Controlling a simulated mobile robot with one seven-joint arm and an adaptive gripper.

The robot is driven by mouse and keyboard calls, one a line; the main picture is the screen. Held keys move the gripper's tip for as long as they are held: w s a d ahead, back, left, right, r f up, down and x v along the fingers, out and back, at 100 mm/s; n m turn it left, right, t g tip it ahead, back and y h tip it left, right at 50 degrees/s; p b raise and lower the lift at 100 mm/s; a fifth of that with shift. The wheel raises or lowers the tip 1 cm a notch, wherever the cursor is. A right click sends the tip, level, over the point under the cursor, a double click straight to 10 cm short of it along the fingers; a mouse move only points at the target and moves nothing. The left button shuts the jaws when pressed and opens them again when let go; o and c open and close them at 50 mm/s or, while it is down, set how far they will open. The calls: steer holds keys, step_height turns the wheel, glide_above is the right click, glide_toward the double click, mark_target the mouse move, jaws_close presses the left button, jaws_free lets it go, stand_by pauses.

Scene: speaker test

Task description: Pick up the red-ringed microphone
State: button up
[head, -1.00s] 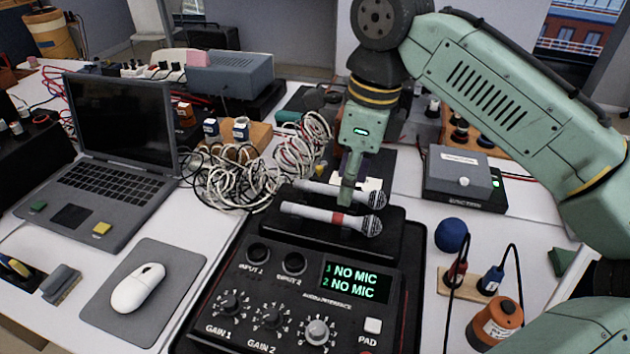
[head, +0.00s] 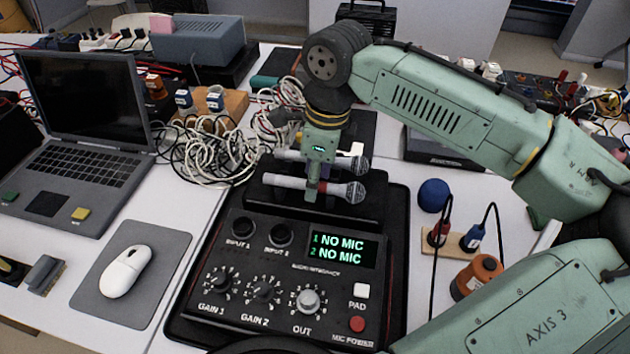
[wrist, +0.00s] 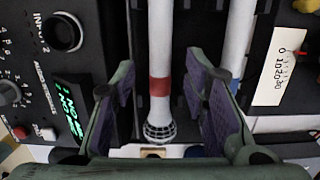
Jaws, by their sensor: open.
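The red-ringed microphone (head: 285,182) lies across the black rest at the back of the audio interface, its mesh head to the right. In the wrist view this microphone (wrist: 160,50) runs between my open fingers, its red band near the fingertips. My gripper (head: 313,194) is over it in the head view; in the wrist view my gripper (wrist: 160,75) has one purple-padded finger on each side. Gaps show on both sides. A second microphone (head: 345,162) lies parallel behind it; in the wrist view this second microphone (wrist: 240,40) shows a blue band, partly hidden by my right finger.
The audio interface (head: 222,265) reads NO MIC on both lines. Tangled cables (head: 215,160) lie left of the rest. A blue ball (head: 433,195), a small wooden block with plugs (head: 455,240) and an orange spool (head: 477,275) stand to the right. A laptop (head: 85,165) and mouse (head: 125,271) are left.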

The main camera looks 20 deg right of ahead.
steer(key=shift+f, duration=0.4)
steer(key=shift+c, duration=0.2)
jaws_close()
